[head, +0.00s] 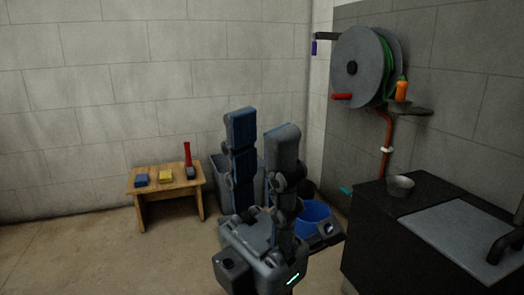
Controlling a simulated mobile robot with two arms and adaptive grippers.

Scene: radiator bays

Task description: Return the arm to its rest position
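My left gripper (262,127) is large in the middle of the head view, with its fingers pointing up in the picture. Its two dark fingers with blue-grey pads stand apart, and bare wall shows between them. It is open and holds nothing. It appears in front of the grey bin and the blue bucket and hides parts of both. My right gripper is not in view.
A small wooden table (158,192) at left bears a blue block, a yellow block and a red-handled tool. Behind my gripper are a grey bin (213,172) and a blue bucket (316,212). At right are a hose reel (357,66) and a dark counter (366,232) with a bowl (400,186).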

